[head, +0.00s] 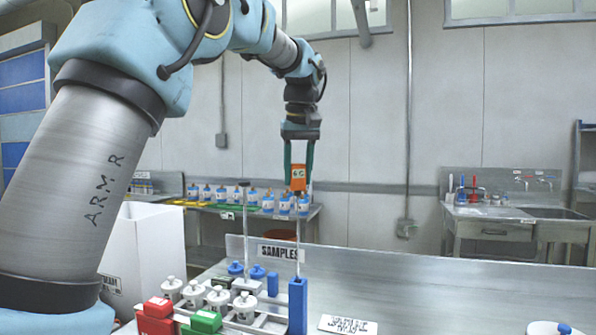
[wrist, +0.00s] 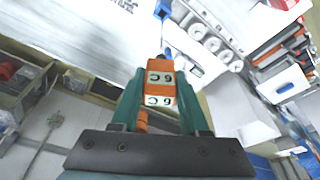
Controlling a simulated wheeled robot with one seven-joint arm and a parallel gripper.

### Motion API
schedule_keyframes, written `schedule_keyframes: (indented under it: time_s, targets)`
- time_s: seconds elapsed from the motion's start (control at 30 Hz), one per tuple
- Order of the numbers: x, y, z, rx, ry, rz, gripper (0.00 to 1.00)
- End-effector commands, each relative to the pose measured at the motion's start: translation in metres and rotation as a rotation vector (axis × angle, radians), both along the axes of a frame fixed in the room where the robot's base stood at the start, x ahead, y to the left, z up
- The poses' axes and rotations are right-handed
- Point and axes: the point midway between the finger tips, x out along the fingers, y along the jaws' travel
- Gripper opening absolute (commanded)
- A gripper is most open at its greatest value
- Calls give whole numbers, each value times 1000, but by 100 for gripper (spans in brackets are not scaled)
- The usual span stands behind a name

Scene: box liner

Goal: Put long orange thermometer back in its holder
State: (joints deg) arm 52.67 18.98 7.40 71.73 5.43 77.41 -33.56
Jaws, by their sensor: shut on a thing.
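My gripper (head: 299,160), with green fingers, is shut on the orange head of the long thermometer (head: 298,178). Its thin pale stem hangs upright below the fingers. The stem's lower end reaches the top of a tall blue holder (head: 298,305); I cannot tell whether the tip is inside it or just above or behind it. In the wrist view the labelled orange thermometer head (wrist: 160,88) sits between the fingers of my gripper (wrist: 160,100). The blue holder (wrist: 163,9) shows beyond it, partly cut off by the picture's edge.
A thin rod with a dark top (head: 244,225) stands left of the holder. White bottles (head: 218,300), red blocks (head: 157,310) and a green block (head: 203,322) crowd the rack to the left. A SAMPLES sign (head: 280,252) stands behind. The metal bench (head: 430,285) is mostly clear to the right.

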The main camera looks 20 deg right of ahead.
Motion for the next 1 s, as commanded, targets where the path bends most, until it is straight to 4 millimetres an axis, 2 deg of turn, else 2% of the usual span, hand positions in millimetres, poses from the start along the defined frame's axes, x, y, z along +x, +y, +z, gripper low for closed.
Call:
schedule_keyframes:
  time_s: [0.03, 1.0]
  targets:
    - [0, 0, -8, 0, -1, 0, 5]
    - [0, 0, -101, 1, 0, 0, 5]
